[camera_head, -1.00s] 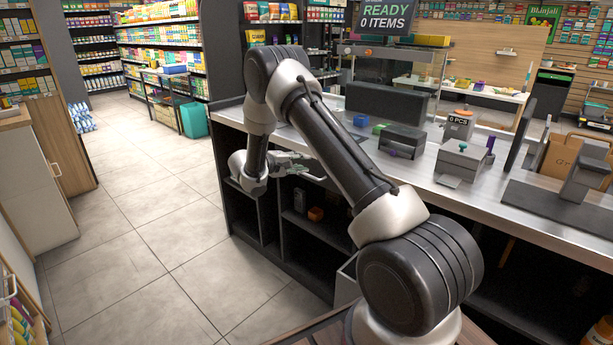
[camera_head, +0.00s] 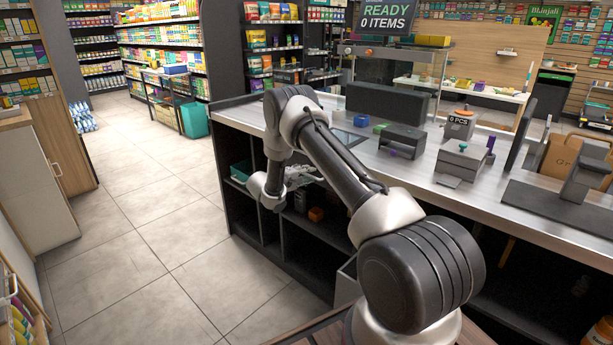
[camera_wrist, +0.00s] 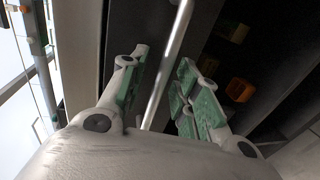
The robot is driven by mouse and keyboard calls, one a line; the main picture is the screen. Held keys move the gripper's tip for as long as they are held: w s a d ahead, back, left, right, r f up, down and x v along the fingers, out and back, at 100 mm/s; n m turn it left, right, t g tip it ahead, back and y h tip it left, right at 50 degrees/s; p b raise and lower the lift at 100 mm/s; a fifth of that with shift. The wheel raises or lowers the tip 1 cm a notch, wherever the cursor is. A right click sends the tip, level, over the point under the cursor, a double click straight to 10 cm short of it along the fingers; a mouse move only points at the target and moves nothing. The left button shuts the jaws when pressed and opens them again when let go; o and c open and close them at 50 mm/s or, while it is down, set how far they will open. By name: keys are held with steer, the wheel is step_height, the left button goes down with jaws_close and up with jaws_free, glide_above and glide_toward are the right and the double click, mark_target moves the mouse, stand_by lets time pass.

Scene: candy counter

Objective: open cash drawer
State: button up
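In the wrist view, my gripper (camera_wrist: 163,75) has its two green-padded fingers apart. A thin pale metal bar (camera_wrist: 168,62) runs lengthwise between them, with gaps visible on both sides. A dark panel (camera_wrist: 128,22) lies beside the bar; I cannot tell for certain that the bar is the cash drawer's handle. In the head view, my gripper (camera_head: 300,176) is at the counter's front, just below the top edge, partly hidden by my arm. No open drawer is seen there, and the drawer front is not clearly visible.
The counter (camera_head: 480,200) has open shelf compartments below, holding an orange block (camera_head: 316,214) and a teal bin (camera_head: 241,171). On top stand a grey device (camera_head: 461,163) and a dark monitor (camera_head: 522,132). The tiled floor (camera_head: 150,220) to the left is clear.

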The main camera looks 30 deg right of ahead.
jaws_close()
steer(key=f+v, duration=0.2)
steer(key=v, duration=1)
steer(key=a+f+v, duration=0.1)
steer(key=f+v, duration=0.2)
steer(key=v, duration=1)
steer(key=shift+s+f, duration=0.2)
steer(key=shift+a, duration=0.1)
jaws_free()
